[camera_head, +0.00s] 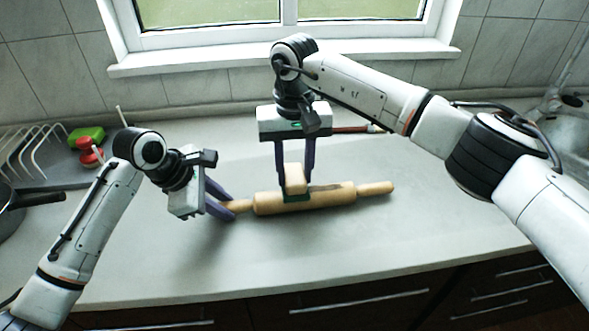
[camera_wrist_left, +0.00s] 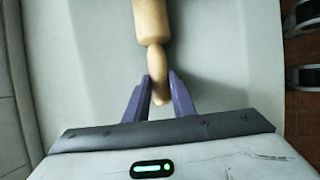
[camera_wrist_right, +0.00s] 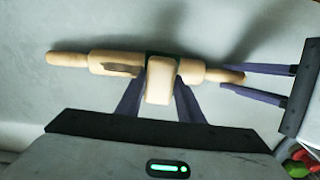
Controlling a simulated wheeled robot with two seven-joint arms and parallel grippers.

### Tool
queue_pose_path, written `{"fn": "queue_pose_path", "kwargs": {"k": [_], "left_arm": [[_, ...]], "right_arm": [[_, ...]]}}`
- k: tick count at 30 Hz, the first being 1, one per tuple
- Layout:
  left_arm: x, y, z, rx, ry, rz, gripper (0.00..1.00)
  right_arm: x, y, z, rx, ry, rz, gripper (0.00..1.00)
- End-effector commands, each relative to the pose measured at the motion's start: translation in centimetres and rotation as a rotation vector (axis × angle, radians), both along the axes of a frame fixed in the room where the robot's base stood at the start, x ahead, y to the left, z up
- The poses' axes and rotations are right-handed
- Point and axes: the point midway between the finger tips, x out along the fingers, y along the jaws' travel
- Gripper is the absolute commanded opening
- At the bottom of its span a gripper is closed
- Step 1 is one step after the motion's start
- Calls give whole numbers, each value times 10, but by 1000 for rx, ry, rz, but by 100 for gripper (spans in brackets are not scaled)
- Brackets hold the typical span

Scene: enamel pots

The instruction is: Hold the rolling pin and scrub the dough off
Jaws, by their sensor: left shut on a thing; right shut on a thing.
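The wooden rolling pin (camera_head: 326,195) lies sideways on the grey counter, and it also shows in the left wrist view (camera_wrist_left: 152,18) and the right wrist view (camera_wrist_right: 112,64). My left gripper (camera_head: 228,211) is shut on the pin's left handle (camera_wrist_left: 159,92). My right gripper (camera_head: 295,190) is shut on a scrub brush with a pale wooden block (camera_wrist_right: 160,80) and a dark green underside. The brush sits on top of the pin's barrel, seemingly touching it. A darker, brownish patch of dough (camera_wrist_right: 122,70) shows on the barrel beside the brush.
A white wire dish rack (camera_head: 30,150) stands at the back left, near a green sponge (camera_head: 88,135) and red items (camera_head: 90,155). A dark pan (camera_head: 12,205) is at the left edge. A sink (camera_head: 570,125) is at the back right. The counter front is clear.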

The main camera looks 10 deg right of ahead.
Motion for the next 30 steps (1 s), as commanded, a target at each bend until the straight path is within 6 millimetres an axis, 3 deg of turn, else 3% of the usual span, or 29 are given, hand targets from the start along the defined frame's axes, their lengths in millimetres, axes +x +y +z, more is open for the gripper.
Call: {"fn": "queue_pose_path", "kwargs": {"k": [17, 30], "left_arm": [[0, 0, 1, -2, -1, -1, 3], [0, 0, 1, -2, -1, -1, 3]], "right_arm": [[0, -1, -12, -1, 1, -1, 16], [2, -46, -9, 0, 0, -2, 16]]}}
